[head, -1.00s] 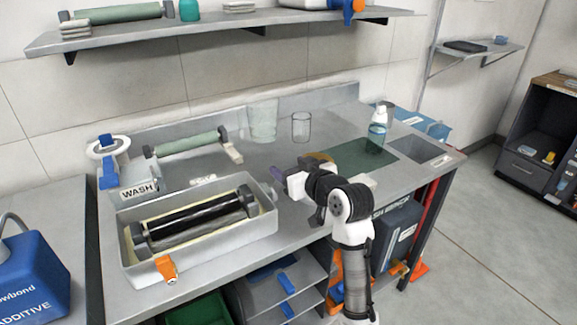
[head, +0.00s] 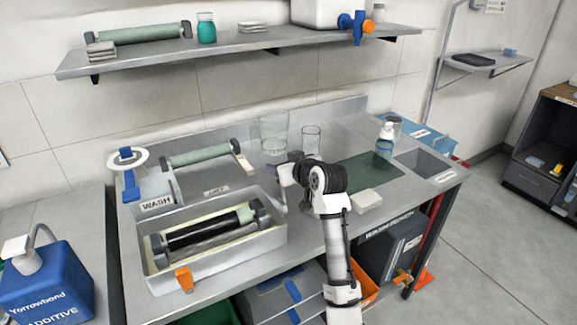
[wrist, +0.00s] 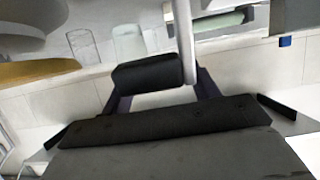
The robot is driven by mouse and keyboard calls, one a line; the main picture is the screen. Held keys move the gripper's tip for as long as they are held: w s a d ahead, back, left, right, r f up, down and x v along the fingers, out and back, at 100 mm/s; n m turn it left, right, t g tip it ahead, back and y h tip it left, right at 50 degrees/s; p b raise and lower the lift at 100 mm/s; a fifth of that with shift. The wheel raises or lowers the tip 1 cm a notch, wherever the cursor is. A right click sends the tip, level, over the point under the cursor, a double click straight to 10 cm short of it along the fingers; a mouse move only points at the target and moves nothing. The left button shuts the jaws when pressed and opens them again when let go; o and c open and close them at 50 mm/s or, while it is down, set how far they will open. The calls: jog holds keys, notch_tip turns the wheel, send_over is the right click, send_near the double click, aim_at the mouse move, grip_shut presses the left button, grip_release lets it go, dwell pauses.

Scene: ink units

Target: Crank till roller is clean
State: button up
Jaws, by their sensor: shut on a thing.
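The dark roller (head: 205,232) lies in the grey wash tray (head: 215,270). Black and grey show along its length, with a pale patch near its right end. How much ink is on it is hard to tell. My gripper (head: 284,173) is just past the tray's right end. In the wrist view my gripper (wrist: 158,88) is shut on the black crank handle (wrist: 146,75), with a finger on either side. A pale grey crank arm (wrist: 184,42) runs up from the handle's right end. In the head view my gripper mostly hides the handle.
An orange clip (head: 184,279) sits on the tray's front. A pale green roller (head: 200,154) lies behind it. A clear beaker (head: 273,132), a glass (head: 311,139) and a bottle (head: 384,142) stand behind my arm. A wall shelf (head: 240,46) hangs above.

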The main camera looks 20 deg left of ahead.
jog(key=shift+w+f+h+p, duration=0.3)
jog(key=shift+w+f, duration=0.1)
jog(key=shift+w, duration=0.1)
jog(key=shift+w+a+f+g+h, duration=0.1)
jog(key=shift+f+g+h, duration=0.15)
jog(key=shift+g+h, duration=0.05)
jog(key=shift+w+a+f+g+h+p, duration=0.1)
jog(key=shift+a+f+g+h+p, duration=0.15)
jog(key=shift+f+p, duration=0.15)
jog(key=shift+w+a+f+g+h+p, duration=0.15)
jog(key=shift+f+h+p, duration=0.1)
jog(key=shift+f+p, duration=0.15)
jog(key=shift+w+a+f+g+h+p, duration=0.15)
jog(key=shift+f+g+h+p, duration=0.2)
jog(key=shift+p, duration=0.2)
dwell(0.5)
jog(key=o, duration=0.9)
jog(key=shift+o, duration=1.4)
jog(key=shift+w, duration=0.15)
jog(key=shift+r, duration=0.25)
